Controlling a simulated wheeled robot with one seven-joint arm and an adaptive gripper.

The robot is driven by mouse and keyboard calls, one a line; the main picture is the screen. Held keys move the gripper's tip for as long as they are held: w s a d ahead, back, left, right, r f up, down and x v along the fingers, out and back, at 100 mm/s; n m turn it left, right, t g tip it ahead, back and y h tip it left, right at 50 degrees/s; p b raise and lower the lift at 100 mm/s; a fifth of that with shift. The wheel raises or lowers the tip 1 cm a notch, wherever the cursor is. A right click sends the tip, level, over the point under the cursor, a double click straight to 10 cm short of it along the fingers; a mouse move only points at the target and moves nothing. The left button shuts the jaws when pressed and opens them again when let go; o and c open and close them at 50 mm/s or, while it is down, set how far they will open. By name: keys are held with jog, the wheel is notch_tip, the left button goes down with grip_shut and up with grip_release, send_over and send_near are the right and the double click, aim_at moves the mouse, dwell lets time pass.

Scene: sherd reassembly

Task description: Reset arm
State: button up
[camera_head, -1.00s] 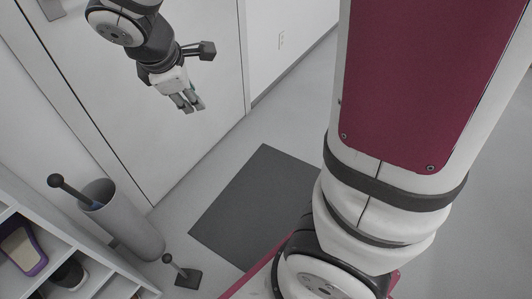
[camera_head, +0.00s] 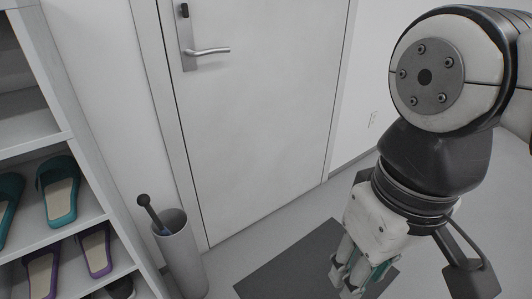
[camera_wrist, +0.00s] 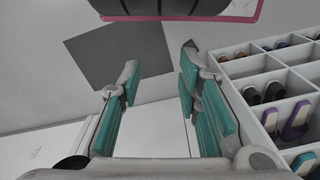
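My gripper (camera_head: 352,282) hangs from my arm at the lower right of the head view, pointing down in front of the door and over the dark mat. In the wrist view my gripper (camera_wrist: 160,88) has its teal-padded fingers spread apart. Nothing is between them. The fingertips touch nothing that I can see.
A white door (camera_head: 250,110) with a lever handle (camera_head: 208,51) stands behind. A dark mat (camera_head: 290,268) lies on the floor. A grey cylindrical bin (camera_head: 183,262) holding a dark-knobbed stick (camera_head: 147,207) stands beside a shoe rack (camera_head: 95,150) at left. The rack also shows in the wrist view (camera_wrist: 250,68).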

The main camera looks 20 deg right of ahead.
jog(key=shift+r, duration=0.1)
dwell(0.5)
notch_tip(320, 180, up, 25)
jog(key=t+p, duration=0.3)
jog(key=p, duration=2.1)
jog(key=shift+d+r+t, duration=0.15)
jog(key=shift+r+t, duration=0.05)
jog(key=shift+t, duration=0.2)
jog(key=shift+o, duration=0.3)
jog(key=shift+w, duration=0.1)
